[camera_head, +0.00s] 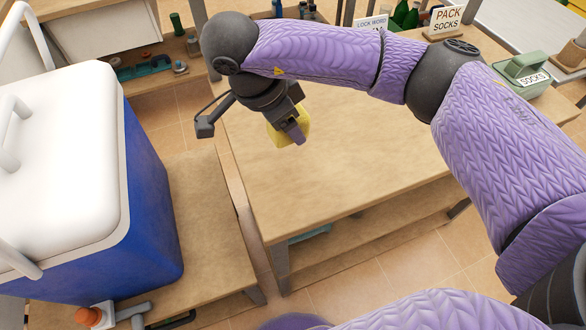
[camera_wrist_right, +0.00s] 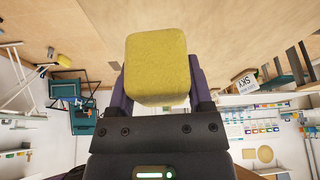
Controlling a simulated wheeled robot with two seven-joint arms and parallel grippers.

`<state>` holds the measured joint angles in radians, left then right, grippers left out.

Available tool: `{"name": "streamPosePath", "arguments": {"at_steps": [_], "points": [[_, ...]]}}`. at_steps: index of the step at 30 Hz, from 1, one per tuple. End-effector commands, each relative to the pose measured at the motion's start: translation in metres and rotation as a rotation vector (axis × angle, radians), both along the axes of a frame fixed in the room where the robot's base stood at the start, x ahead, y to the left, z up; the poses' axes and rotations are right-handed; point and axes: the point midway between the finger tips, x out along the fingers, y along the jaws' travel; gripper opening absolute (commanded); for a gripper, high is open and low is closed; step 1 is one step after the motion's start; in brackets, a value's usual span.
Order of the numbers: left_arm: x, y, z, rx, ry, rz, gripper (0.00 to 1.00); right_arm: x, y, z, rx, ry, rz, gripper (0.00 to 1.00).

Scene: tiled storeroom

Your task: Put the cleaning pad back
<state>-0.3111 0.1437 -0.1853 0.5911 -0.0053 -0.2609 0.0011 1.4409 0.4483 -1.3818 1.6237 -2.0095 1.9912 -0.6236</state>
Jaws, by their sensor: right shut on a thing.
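A yellow cleaning pad (camera_wrist_right: 157,65) is held between the fingers of my right gripper (camera_wrist_right: 158,88). In the head view the pad (camera_head: 275,136) shows partly behind the right gripper (camera_head: 297,132). The right gripper is shut on the pad above the left part of the wooden table (camera_head: 340,190). The exact height above the table is hard to tell. My left gripper is not in view.
A blue cooler with a white lid (camera_head: 150,200) stands on a lower wooden bench at the left. A green box labelled SOCKS (camera_head: 515,68) and a PACK SOCKS sign (camera_head: 447,20) are at the back right. The table's middle is clear.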

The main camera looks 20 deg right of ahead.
Motion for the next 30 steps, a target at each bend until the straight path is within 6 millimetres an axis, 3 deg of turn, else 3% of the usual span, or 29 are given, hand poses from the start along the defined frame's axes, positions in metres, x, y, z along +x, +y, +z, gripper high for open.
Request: {"name": "streamPosePath", "arguments": {"at_steps": [1,4,17,26,27,30], "points": [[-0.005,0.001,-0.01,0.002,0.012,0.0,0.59,0.003,0.001,-0.01,0.001,0.001,-0.052,0.18],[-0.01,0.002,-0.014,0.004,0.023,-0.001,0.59,0.004,0.002,-0.018,0.002,0.0,-0.106,0.18],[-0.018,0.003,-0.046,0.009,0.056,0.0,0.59,0.003,0.002,-0.108,0.001,0.002,-0.109,0.18],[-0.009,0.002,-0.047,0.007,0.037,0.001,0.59,0.003,0.002,-0.109,0.002,-0.002,-0.108,0.18],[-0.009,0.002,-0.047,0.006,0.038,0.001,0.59,0.003,0.002,-0.11,0.002,-0.002,-0.108,0.68],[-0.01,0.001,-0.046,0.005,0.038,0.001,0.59,0.003,0.002,-0.109,0.002,-0.003,-0.108,0.89]]}}
